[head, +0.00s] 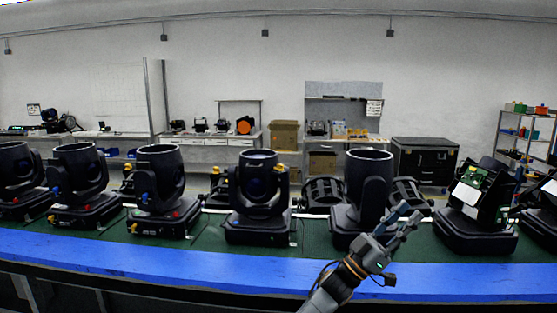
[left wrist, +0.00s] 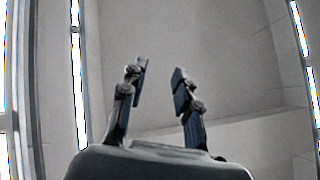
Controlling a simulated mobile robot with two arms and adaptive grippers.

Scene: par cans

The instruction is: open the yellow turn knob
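My left gripper (head: 410,213) is raised over the front of the bench, in front of a black par light (head: 368,180) right of centre. Its fingers are spread apart and empty; they also show in the left wrist view (left wrist: 160,72) with only wall and ceiling behind. Small yellow parts show on several lights, such as one low on the base of a light at left (head: 134,228) and one high on the side of the centre-left light (head: 215,178). They are too small to tell which is the turn knob. My right gripper is not in view.
A long bench with a green top and blue front edge (head: 150,262) carries a row of black lights. One light at right (head: 476,205) has its inner boards exposed. Back tables, cardboard boxes (head: 284,134) and a black case (head: 424,160) stand behind.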

